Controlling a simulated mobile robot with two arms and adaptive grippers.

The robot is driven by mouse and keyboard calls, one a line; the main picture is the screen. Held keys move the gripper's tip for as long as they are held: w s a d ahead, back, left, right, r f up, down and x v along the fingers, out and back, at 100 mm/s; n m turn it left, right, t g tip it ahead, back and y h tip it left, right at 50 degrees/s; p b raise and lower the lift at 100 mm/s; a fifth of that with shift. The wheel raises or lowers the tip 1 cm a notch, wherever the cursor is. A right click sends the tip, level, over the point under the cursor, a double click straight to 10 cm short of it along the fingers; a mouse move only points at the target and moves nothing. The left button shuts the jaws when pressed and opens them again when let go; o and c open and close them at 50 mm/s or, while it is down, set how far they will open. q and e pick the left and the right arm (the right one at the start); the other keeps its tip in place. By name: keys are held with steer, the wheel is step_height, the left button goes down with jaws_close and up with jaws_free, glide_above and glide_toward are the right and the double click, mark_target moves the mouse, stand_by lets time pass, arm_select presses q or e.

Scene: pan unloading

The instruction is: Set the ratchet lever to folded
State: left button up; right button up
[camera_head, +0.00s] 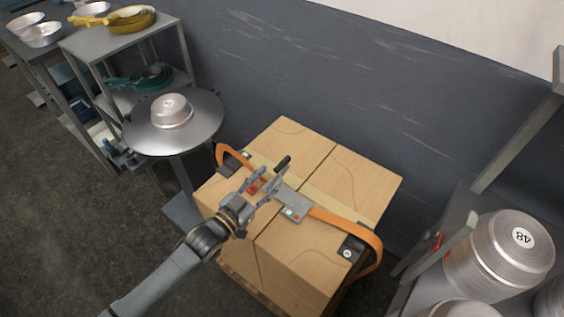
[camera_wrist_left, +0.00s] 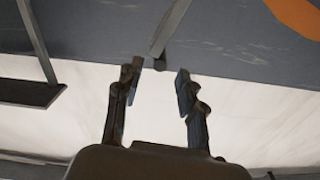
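The grey ratchet (camera_head: 296,207) sits on an orange strap (camera_head: 333,221) over the stacked cardboard boxes (camera_head: 350,180). A dark-tipped lever (camera_head: 283,163) sticks up beside my left gripper (camera_head: 265,182), whose fingers partly hide its lower part. The lever looks raised rather than flat; its exact angle is unclear. In the left wrist view my left gripper (camera_wrist_left: 159,72) has its two fingers apart, with nothing clearly held between them. A grey bar with a dark end shows just beyond the fingertips there; I cannot tell if it is the lever. My right gripper is out of view.
A round grey stand (camera_head: 201,130) holding a silver pan (camera_head: 172,111) is left of the boxes. A shelf unit (camera_head: 98,42) with pans stands behind it. Silver pots (camera_head: 500,255) are on a rack at right. A grey wall (camera_head: 300,75) is close behind the boxes.

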mark_target(282, 163)
arm_select(q)
steer(key=x, duration=0.6)
steer(key=shift+w+d, duration=0.2)
steer(key=shift+w, duration=0.1)
jaws_close()
